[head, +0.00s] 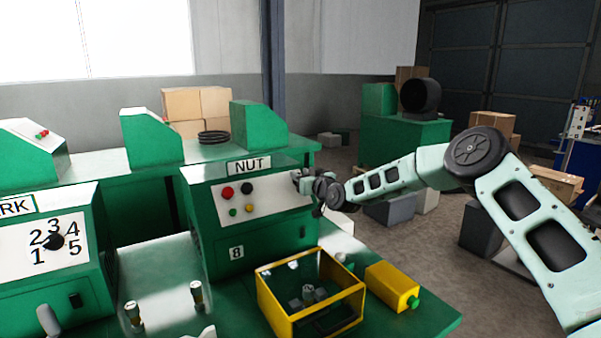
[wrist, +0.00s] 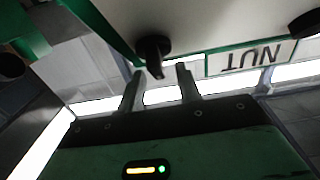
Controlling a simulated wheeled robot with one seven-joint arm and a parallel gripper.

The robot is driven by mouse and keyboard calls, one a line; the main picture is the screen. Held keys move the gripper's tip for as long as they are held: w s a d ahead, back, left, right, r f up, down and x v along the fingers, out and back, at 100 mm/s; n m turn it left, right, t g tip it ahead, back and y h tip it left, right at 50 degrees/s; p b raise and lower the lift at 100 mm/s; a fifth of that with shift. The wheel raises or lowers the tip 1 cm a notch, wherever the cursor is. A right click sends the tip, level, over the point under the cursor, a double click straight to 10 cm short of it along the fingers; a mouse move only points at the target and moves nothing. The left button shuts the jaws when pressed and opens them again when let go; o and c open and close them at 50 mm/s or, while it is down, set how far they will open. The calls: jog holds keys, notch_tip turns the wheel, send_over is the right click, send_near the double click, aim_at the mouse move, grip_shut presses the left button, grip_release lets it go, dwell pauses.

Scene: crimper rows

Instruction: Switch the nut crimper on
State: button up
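The nut crimper (head: 215,235) is a green machine with a white sloped panel (head: 268,200) under a NUT sign (head: 249,166). The panel carries a red button (head: 227,192), a black round control (head: 247,188) and small green and yellow ones. My gripper (head: 299,181) is at the panel's right edge. In the wrist view, where the sign is upside down, a black rotary switch (wrist: 152,50) stands out from the panel. My gripper (wrist: 160,72) is open, its two fingertips apart on either side of the switch's handle. I cannot tell whether they touch it.
A yellow-framed guard box (head: 262,297) and a yellow box with a green button (head: 392,287) stand on the green bench (head: 425,313) in front. Another machine with a numbered dial (head: 55,241) is at left. Cardboard boxes (head: 195,104) stand behind.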

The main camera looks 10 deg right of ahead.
jog(key=shift+w+a, duration=0.15)
jog(key=shift+w, duration=0.45)
jog(key=shift+c, duration=0.3)
grip_shut()
